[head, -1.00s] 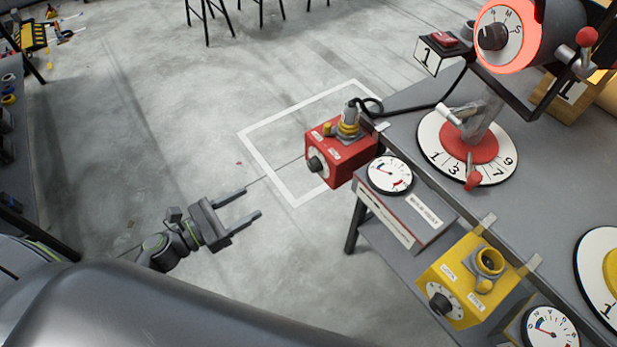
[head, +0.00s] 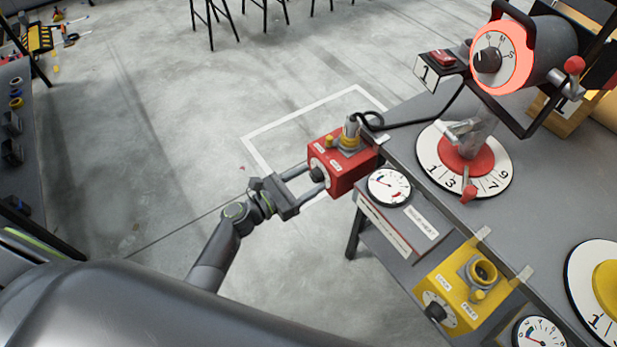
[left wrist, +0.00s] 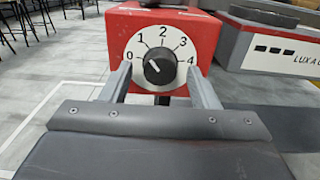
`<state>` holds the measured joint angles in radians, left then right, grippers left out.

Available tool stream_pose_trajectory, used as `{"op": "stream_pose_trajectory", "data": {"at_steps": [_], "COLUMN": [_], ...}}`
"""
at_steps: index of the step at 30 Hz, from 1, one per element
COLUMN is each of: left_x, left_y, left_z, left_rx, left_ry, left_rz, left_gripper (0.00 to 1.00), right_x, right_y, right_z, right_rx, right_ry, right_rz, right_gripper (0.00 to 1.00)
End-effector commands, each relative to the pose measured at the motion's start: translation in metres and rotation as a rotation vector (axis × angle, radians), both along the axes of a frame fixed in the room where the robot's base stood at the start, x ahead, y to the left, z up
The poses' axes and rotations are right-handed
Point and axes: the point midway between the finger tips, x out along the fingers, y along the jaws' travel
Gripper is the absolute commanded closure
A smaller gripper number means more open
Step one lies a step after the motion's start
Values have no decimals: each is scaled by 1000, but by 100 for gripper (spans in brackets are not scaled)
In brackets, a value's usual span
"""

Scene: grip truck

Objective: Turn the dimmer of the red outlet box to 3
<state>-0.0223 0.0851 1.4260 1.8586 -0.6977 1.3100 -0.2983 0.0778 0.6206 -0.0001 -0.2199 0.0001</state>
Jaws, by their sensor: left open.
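The red outlet box (head: 346,172) hangs at the near edge of the table, with a plug in the socket on its top. Its dimmer is a black knob (left wrist: 158,70) on a white dial (left wrist: 161,42) numbered 0 to 4, facing my left gripper. A pale mark on the knob seems to point up and left, towards the low numbers; it is small. My left gripper (head: 314,178) is open, its fingers reaching the dial, one on each side of the knob. In the left wrist view the knob sits between the fingertips; contact is unclear.
A yellow outlet box (head: 467,286) and a round gauge (head: 389,187) sit along the same table edge. A spotlight (head: 515,55) stands on a numbered disc (head: 437,160) on the table. A black cable runs from the plug. The floor left of the box is clear.

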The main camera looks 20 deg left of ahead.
Motion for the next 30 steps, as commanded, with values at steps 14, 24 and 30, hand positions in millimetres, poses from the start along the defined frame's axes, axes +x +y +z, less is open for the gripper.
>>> {"op": "stream_pose_trajectory", "data": {"at_steps": [14, 24, 30], "left_x": [4, 4, 4], "left_y": [-3, -3, -3], "left_z": [0, 0, -2], "left_rx": [0, 2, 30], "left_ry": [0, -1, -23], "left_rz": [0, 0, 0], "left_gripper": [59, 90, 90], "right_x": [-2, -2, -2], "right_y": [-3, -3, -3], "right_z": [1, 0, -5], "right_rx": [-4, -4, -4], "right_ry": [2, 3, 3], "right_rz": [0, 0, 0], "right_gripper": [51, 51, 51]}}
